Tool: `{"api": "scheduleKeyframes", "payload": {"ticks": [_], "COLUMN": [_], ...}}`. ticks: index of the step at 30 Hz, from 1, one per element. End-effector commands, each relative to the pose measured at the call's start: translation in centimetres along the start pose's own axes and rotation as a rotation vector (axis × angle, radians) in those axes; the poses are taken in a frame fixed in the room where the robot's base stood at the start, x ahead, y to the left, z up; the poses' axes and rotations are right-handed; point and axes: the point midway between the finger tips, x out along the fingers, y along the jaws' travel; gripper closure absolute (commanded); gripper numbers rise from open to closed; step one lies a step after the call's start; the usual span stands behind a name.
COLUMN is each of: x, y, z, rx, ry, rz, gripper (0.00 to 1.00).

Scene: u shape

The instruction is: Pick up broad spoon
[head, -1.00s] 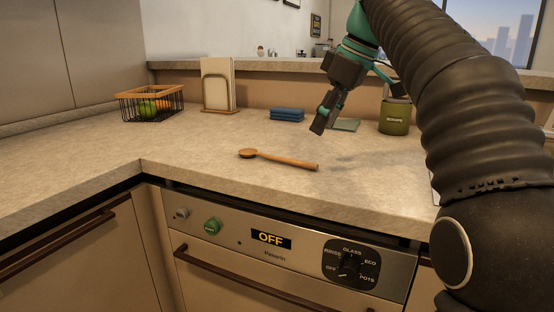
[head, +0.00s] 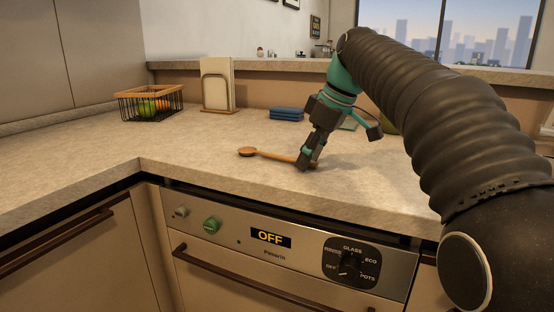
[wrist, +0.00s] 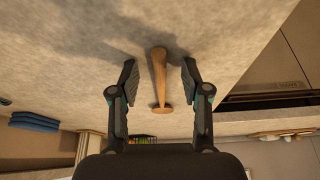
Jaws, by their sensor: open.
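The broad spoon (head: 262,153) is wooden and lies on the counter near its front edge, its round bowl to the left and its handle running right. In the head view my gripper (head: 303,164) is down at the handle end and hides part of it. In the wrist view the spoon (wrist: 159,78) lies between the two fingers of my gripper (wrist: 160,78), with a gap on each side. The fingers are open and do not touch the spoon in that view.
The stone counter (head: 190,165) is clear around the spoon. A dishwasher (head: 300,262) is below the counter edge.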

Motion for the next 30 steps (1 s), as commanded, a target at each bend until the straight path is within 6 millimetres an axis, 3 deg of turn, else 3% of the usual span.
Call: {"api": "scheduleKeyframes", "payload": {"ticks": [4,10,23,30], "x": [-0.1,-0.1,-0.3,-2.8], "y": [0.0,0.0,0.0,0.1], "z": [0.0,0.0,-0.1,-1.2], "rx": [0.0,0.0,0.0,0.0], "ry": [0.0,0.0,0.001,0.002], "rz": [0.001,0.0,0.001,0.003], "gripper": [0.53,1.0,1.0,1.0]}}
